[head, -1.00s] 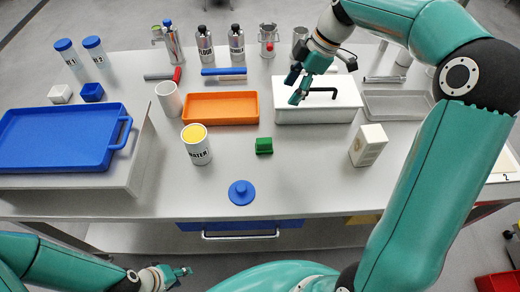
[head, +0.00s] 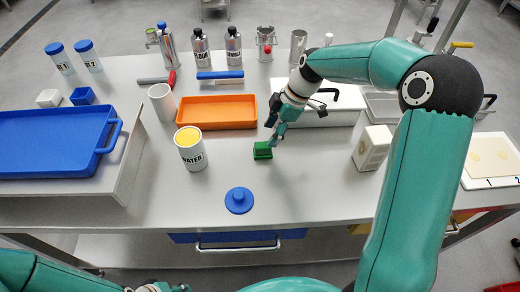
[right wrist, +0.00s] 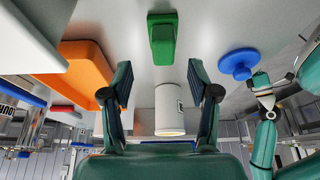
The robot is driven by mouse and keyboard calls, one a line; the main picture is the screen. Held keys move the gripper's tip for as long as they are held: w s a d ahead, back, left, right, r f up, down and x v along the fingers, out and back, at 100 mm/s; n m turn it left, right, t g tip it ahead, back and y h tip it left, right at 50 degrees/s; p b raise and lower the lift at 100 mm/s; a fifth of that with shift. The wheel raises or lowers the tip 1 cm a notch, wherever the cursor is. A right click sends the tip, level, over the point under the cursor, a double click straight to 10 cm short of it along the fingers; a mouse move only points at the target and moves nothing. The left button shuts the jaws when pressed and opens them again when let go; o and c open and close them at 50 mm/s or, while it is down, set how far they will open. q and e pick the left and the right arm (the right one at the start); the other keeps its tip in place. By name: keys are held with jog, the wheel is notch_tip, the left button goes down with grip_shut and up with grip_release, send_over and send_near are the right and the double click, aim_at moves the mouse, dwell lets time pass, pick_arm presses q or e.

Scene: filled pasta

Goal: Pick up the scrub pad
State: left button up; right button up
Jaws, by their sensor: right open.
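The green scrub pad (head: 262,151) lies on the grey table, in front of the orange tray. My right gripper (head: 274,132) is just above and beside it at the upper right, fingers open and empty. In the right wrist view the pad (right wrist: 162,40) sits ahead of the open fingertips (right wrist: 158,76), roughly centred between them and apart from both. My left gripper (head: 162,288) shows only partly at the bottom edge, and its fingers are too cut off to judge.
A white WATER can (head: 192,153) stands left of the pad, and a blue lidded disc (head: 239,200) lies in front. A cream carton (head: 372,148) stands right. Table between pad and carton is clear.

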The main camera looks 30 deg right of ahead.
aim_at(263, 144)
jog(key=shift+p+x, duration=0.5)
jog(key=shift+x, duration=2.75)
jog(key=shift+a, duration=0.15)
jog(key=c, duration=1.1)
jog(key=shift+r, duration=0.1)
grip_shut()
notch_tip(263, 144, up, 20)
